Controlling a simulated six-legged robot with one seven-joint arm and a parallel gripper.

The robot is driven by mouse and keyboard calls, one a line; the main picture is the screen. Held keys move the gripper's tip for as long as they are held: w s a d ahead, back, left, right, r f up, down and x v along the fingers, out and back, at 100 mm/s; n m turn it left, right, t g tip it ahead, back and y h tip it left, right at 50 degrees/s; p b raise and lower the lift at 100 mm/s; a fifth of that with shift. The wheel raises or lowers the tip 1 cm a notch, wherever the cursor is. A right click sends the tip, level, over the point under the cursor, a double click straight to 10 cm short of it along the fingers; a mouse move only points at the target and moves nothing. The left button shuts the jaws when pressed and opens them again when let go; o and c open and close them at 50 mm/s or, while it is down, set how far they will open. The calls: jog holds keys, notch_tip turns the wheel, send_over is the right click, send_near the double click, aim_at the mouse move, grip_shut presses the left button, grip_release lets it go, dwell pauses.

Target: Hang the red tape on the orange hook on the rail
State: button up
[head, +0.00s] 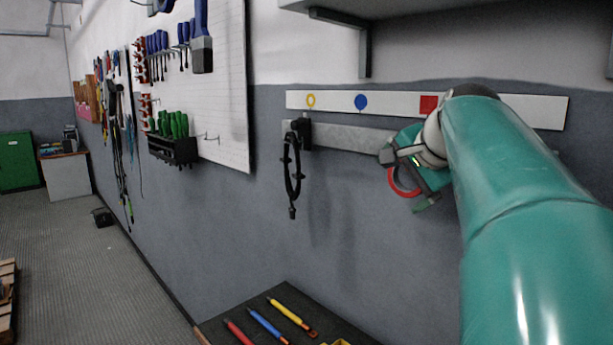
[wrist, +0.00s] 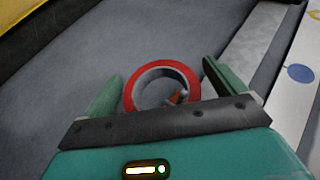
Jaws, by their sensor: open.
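The red tape (head: 402,187) is a ring beside the grey rail (head: 350,137), partly hidden by my gripper in the head view. In the wrist view the red tape (wrist: 130,92) lies between my fingers, with a visible gap to each. The tip of the orange hook (wrist: 178,97) shows inside the ring's opening, so the ring appears to be around the hook. Whether the tape's weight rests on the hook cannot be told. My gripper (wrist: 160,85) is open around the tape; it is also at the rail in the head view (head: 412,180).
A white strip (head: 460,107) above the rail bears a yellow ring, a blue disc and a red square. A black looped tool (head: 292,170) hangs at the rail's left end. A shelf (head: 420,8) is overhead. Below, a dark bench (head: 262,312) holds red, blue and yellow tools.

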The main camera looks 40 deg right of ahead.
jog(key=v, duration=1.3)
jog(key=shift+s+r, duration=0.3)
jog(key=w+a+f+n+g+y, duration=0.1)
jog(key=w+a+f+n, duration=0.25)
jog(key=a+f, duration=0.45)
jog(key=w+a+f+n+y, duration=0.25)
jog(key=a+f+n, duration=0.25)
jog(key=a+f, duration=0.3)
jog(key=w+a+f+n+g+y, duration=0.1)
jog(key=w+a+f+n, duration=0.3)
jog(key=a+f, duration=0.45)
jog(key=s+a+f+n, duration=0.2)
jog(key=a+f+n, duration=0.1)
jog(key=f, duration=0.3)
jog(key=s+a+f+n+g, duration=0.1)
jog(key=s+a+f+n, duration=0.1)
jog(key=a+f, duration=0.3)
jog(key=shift+a+f+n, duration=0.15)
jog(key=shift+f+n, duration=0.6)
jog(key=shift+f, duration=0.2)
